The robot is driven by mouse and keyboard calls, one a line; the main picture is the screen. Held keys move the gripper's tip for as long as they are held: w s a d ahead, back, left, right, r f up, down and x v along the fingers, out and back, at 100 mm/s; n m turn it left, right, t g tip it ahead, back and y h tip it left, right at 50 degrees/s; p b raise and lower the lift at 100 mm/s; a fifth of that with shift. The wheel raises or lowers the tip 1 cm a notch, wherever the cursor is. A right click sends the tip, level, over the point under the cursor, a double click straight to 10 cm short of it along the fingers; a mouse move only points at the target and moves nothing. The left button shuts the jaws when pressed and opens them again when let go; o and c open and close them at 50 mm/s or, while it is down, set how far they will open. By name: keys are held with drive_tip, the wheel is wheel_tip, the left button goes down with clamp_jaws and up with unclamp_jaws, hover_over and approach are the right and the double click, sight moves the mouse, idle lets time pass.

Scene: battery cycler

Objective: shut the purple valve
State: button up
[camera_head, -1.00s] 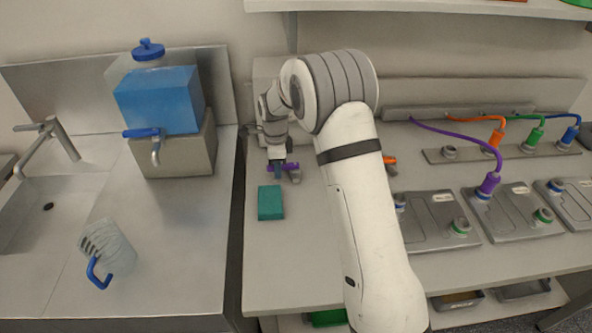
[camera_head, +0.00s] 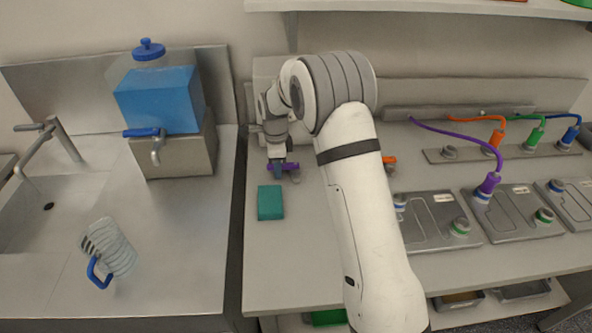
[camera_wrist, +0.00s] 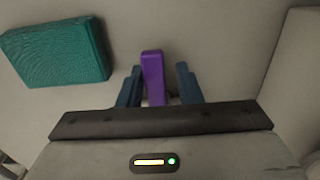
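The purple valve handle (camera_head: 288,166) is at the back left of the right-hand bench, with a grey fitting beside it, partly hidden by my gripper. My gripper (camera_head: 278,172) points down at it from above. In the wrist view the purple handle (camera_wrist: 152,78) stands between the two dark blue fingers of my gripper (camera_wrist: 158,85). The fingers are apart, with a clear gap on the right of the handle and a much narrower one on the left. I cannot tell whether the left finger touches it.
A teal block (camera_head: 270,203) lies on the bench just in front of the valve. An orange handle (camera_head: 389,160) shows right of my arm. Battery modules (camera_head: 428,222) and a purple cable (camera_head: 450,133) are further right. A blue dispenser (camera_head: 160,100) stands left.

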drive_tip(key=shift+r, duration=0.1)
wheel_tip(320, 180, up, 8)
drive_tip(key=p, duration=0.4)
drive_tip(key=shift+w+p, duration=0.15)
drive_tip(key=shift+p, duration=0.2)
